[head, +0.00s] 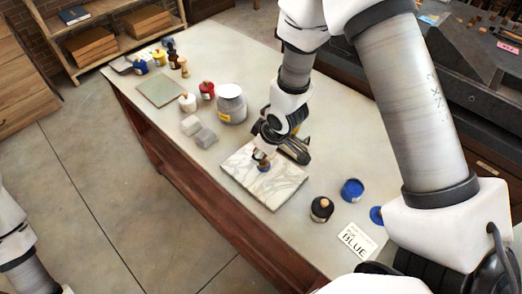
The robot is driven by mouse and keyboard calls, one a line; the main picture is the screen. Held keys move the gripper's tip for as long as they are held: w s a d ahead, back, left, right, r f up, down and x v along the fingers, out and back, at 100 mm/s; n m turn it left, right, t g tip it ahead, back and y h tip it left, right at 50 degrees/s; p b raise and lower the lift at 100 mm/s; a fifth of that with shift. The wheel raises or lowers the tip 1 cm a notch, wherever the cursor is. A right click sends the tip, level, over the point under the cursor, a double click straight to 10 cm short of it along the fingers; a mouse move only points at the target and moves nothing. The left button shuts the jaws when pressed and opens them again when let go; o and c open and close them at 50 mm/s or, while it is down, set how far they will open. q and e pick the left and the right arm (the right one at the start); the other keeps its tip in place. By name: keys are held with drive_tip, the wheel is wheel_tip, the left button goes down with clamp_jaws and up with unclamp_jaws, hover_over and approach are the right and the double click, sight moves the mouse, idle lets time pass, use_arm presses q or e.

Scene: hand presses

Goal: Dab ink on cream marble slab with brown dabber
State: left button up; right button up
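The cream marble slab (284,187), pale with grey veins, lies flat on the table. My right gripper (262,153) is above its upper left part, fingers pointing down. It appears shut on a small dabber (264,167) with a brownish body and blue at its lower end. The dabber's end is at or just above the slab; I cannot tell if it touches. The gripper hides the dabber's top. An open pot of blue ink (352,189) stands right of the slab. My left gripper is out of view; only part of that arm shows at lower left.
A grey can (231,103), grey blocks (205,138), small jars and a greenish plate (161,90) stand farther left.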

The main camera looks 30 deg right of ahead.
drive_tip(key=shift+f+b, duration=0.4)
drive_tip(key=shift+f, duration=0.15)
idle(0.4)
idle(0.8)
wheel_tip(320, 180, up, 7)
drive_tip(key=p, duration=0.7)
idle(0.3)
